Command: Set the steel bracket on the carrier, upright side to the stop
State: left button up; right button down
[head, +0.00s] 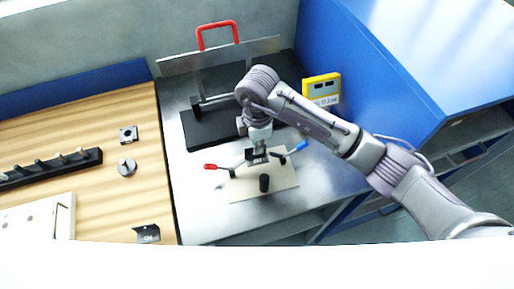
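My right gripper (257,155) points down over a pale plate (282,182) on the steel table. Dark parts show at its fingertips; I cannot tell whether they are fingers or a held piece, nor whether it touches the plate. A small dark angled piece with light markings (147,234), which looks like a bracket, lies at the front right edge of the wooden table. I cannot tell for certain which piece is the steel bracket or which plate is the carrier with the stop. My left gripper is not in view.
A red-tipped lever (211,167) and a blue-tipped lever (300,146) flank the plate; a black post (264,183) stands on it. Behind is a black-based device with a red handle (218,27). A yellow display box (321,88) stands right. The wooden table (100,190) holds small parts.

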jog(key=shift+w+f, duration=0.2)
jog(key=shift+w, duration=0.15)
jog(key=shift+f, duration=0.2)
notch_tip(320, 180, down, 3)
jog(key=shift+f+p, duration=0.15)
jog(key=shift+p, duration=0.8)
jog(key=shift+f, duration=0.25)
jog(key=shift+f, duration=0.2)
jog(key=c, duration=1.3)
grip_release()
jog(key=shift+r, duration=0.2)
